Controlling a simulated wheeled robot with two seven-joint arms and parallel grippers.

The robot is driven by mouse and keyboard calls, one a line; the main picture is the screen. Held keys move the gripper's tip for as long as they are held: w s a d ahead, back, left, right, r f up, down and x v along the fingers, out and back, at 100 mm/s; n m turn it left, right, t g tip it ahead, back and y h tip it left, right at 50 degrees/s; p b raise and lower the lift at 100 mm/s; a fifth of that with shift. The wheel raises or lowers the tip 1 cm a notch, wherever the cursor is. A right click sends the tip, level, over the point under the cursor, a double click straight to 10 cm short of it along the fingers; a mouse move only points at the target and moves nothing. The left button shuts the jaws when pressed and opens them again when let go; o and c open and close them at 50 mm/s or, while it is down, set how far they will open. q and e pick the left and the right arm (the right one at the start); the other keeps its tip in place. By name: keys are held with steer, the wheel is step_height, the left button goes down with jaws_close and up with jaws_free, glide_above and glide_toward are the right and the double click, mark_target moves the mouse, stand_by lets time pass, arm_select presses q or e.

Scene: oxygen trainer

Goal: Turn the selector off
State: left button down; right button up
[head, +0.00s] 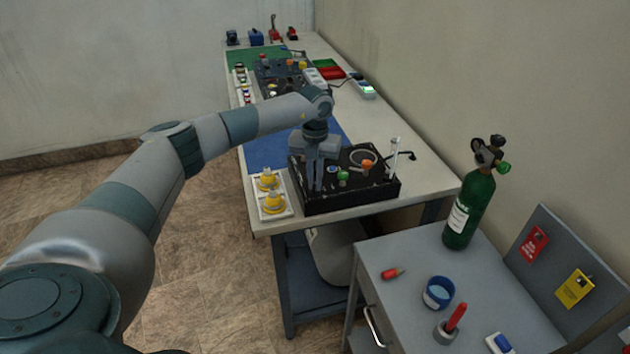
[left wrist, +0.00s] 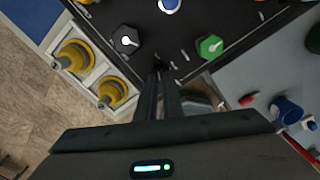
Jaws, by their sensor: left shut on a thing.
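The black trainer box (head: 345,198) stands on the near end of the long bench. Its top carries a green knob (head: 343,177), an orange knob (head: 367,165) and a blue button (head: 332,169). In the left wrist view a black knob with a white pointer (left wrist: 126,39) and the green knob (left wrist: 209,46) lie on either side of my fingertips. My left gripper (head: 316,188) points down at the front left of the box top. Its fingers (left wrist: 162,72) are shut on a small dark part, apparently the selector, mostly hidden between them. My right gripper is not in view.
A white tray with yellow fittings (head: 272,207) sits left of the box. A green gas cylinder (head: 470,207) stands on the grey cabinet (head: 410,270) at right, with a blue cup (head: 438,292). A blue mat (head: 265,152) lies behind the box.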

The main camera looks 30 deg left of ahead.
arm_select(q)
steer(key=shift+w+r, duration=0.1)
steer(key=shift+r, duration=0.05)
steer(key=c, duration=1.9)
jaws_free()
steer(key=shift+r+b, duration=0.35)
steer(key=shift+r, duration=0.3)
step_height(320, 180, up, 16)
steer(key=b, duration=0.4)
steer(key=shift+b, duration=0.3)
